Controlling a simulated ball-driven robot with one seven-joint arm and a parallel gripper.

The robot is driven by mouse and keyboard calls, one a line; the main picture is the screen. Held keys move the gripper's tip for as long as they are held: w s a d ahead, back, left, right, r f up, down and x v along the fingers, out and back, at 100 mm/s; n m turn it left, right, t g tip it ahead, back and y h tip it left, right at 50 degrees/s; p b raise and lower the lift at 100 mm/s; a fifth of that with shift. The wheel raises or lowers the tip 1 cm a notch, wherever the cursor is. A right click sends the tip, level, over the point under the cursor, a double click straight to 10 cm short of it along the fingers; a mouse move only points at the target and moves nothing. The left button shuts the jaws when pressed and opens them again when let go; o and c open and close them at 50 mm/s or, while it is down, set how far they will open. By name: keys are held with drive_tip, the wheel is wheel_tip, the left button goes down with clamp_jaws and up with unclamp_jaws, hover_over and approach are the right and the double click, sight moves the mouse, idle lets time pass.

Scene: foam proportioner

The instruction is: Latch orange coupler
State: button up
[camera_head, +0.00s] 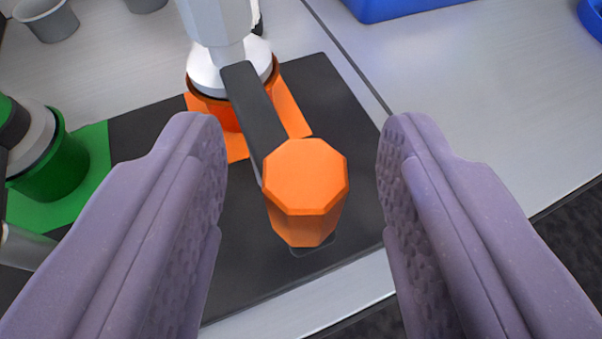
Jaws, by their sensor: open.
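The orange coupler (205,104) sits on an orange square patch at the top centre, with a white and grey fitting rising above it. A dark lever (254,110) runs from the coupler toward me and ends in an orange octagonal knob (305,185). My gripper (303,165) is open. Its purple padded fingers stand on the left and right of the knob, with a gap on each side. I see no contact with the knob. The coupler's far side is hidden by the fitting.
A green coupler (58,165) on a green patch stands at the left. A dark mat (345,120) lies beneath on a light metal bench (470,110). A blue bin (400,8) is at the top right, and a grey cup (46,18) at the top left. The bench edge is at lower right.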

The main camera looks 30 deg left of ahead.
drive_tip(key=shift+p+v, duration=0.3)
drive_tip(key=shift+v, duration=2.05)
